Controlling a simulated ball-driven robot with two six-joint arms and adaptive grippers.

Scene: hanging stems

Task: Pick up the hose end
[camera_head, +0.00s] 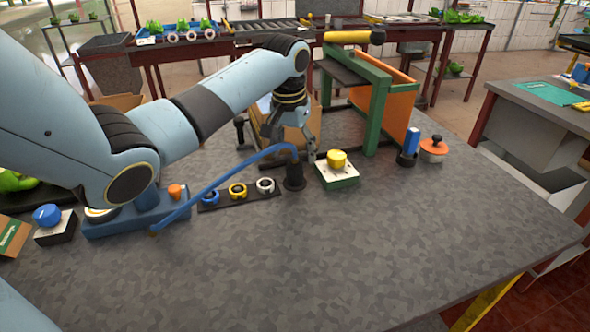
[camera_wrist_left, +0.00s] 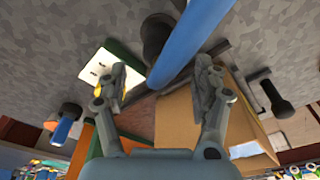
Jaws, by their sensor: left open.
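A blue hose (camera_head: 225,178) arches from a blue base block (camera_head: 130,218) on the left to a black holder (camera_head: 294,180) on the worktable. The hose end (camera_head: 288,148) shows just above the holder. My left gripper (camera_head: 292,137) is open at the hose end, pointing down. In the left wrist view the hose (camera_wrist_left: 188,45) comes in from the top and reaches between the two spread fingers (camera_wrist_left: 160,88). The black holder (camera_wrist_left: 156,35) is partly behind the hose there. I cannot tell whether a finger touches the hose. My right gripper is not in view.
A box with a yellow knob (camera_head: 337,170) stands right of the holder. A strip with coloured rings (camera_head: 238,193) lies left of it. A green and orange frame (camera_head: 370,105) and a cardboard box (camera_head: 285,130) stand behind. The table front (camera_head: 350,250) is clear.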

